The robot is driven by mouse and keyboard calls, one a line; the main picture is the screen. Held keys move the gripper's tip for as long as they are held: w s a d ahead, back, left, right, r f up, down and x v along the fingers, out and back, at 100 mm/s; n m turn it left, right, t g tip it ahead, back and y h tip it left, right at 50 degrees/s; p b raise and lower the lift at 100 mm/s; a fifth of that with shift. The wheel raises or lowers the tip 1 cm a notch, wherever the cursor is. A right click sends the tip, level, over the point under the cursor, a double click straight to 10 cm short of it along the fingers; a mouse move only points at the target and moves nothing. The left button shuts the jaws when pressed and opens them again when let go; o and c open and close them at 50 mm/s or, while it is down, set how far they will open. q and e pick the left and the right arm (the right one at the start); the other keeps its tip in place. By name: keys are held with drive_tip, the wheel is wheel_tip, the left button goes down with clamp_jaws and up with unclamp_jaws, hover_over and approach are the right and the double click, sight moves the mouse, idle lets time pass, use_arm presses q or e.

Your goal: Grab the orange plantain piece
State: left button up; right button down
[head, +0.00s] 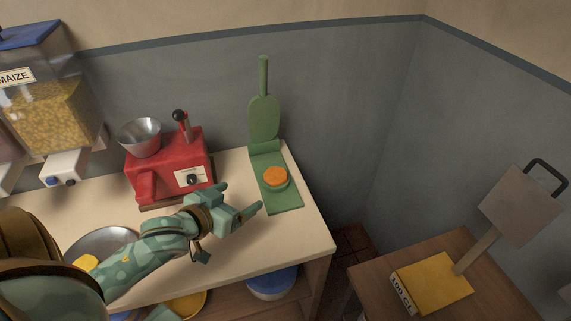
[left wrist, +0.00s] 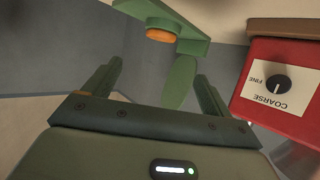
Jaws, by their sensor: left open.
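The orange plantain piece (head: 274,176) is a short round disc on the lower plate of the green hinged press (head: 286,200), near the counter's right end. The press's upper paddle stands raised behind it. In the left wrist view the plantain piece (left wrist: 161,35) shows near the top, partly cut by the green press (left wrist: 190,46). My left gripper (head: 241,197) is open and empty, to the left of the press and apart from the piece. Its two fingers (left wrist: 158,72) are spread in the left wrist view. My right gripper is not in view.
A red grinder (head: 165,170) with a metal bowl stands behind my left gripper; its dial panel (left wrist: 277,88) shows in the left wrist view. A metal pan (head: 100,240) with a yellow piece is at left. A yellow box (head: 437,283) sits on the wooden table (head: 375,285) at right.

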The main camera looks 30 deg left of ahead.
use_arm(q)
drive_tip(key=b, duration=0.2)
approach(276, 174)
drive_tip(key=shift+b+x, duration=0.9)
drive_tip(key=shift+x, duration=0.3)
drive_tip(key=shift+w+f, duration=0.1)
drive_tip(key=shift+f, duration=0.15)
drive_tip(key=shift+w+f+b, duration=0.2)
drive_tip(key=shift+w+b, duration=0.15)
drive_tip(key=shift+b, duration=0.05)
drive_tip(key=b+x, duration=0.2)
drive_tip(key=x, duration=0.2)
drive_tip(key=shift+w, duration=0.2)
drive_tip(key=shift+r, duration=0.15)
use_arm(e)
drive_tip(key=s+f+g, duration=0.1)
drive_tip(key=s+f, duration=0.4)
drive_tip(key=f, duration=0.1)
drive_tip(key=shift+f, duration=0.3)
use_arm(q)
drive_tip(key=c, duration=1.1)
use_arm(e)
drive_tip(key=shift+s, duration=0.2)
use_arm(q)
drive_tip(key=shift+c, duration=0.2)
